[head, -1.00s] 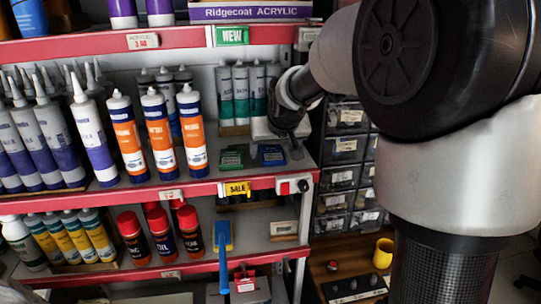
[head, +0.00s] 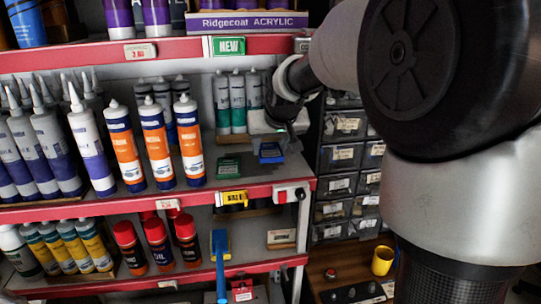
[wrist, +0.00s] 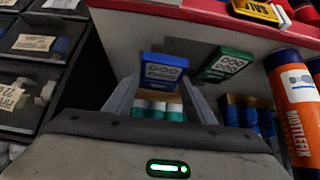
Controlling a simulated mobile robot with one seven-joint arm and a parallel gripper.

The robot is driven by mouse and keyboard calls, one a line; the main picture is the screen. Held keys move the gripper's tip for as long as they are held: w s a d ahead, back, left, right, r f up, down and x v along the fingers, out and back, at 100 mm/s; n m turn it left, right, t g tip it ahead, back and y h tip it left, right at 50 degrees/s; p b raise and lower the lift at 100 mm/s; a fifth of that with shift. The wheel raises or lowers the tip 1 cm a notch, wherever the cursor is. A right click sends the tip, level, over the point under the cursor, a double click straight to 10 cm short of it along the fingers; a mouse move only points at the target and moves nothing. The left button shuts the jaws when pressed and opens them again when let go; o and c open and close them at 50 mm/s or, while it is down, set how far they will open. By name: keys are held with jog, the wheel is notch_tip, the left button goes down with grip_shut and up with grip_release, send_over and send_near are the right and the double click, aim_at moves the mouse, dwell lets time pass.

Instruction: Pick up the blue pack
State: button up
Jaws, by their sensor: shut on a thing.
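The blue pack (head: 270,153) is a small flat blue box with dark markings on its face. My gripper (head: 279,143) is shut on it and holds it a little above the middle shelf, near the shelf's right end. In the wrist view the blue pack (wrist: 163,71) sits between the two fingertips of my gripper (wrist: 163,82). Its lower part and the exact finger contact are partly hidden in the head view.
A green pack (head: 229,167) lies on the shelf just left of the blue one. Teal-banded tubes (head: 237,103) stand behind, orange cartridges (head: 156,144) to the left. The red shelf edge (head: 130,209) runs in front; dark drawers (head: 342,155) stand at right.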

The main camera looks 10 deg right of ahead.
aim_at(271, 152)
notch_tip(271, 152, up, 4)
jog(key=shift+f, duration=0.2)
jog(key=s+b, duration=0.1)
jog(key=s, duration=1.8)
jog(key=shift+s+f, duration=0.2)
jog(key=shift+s, duration=0.15)
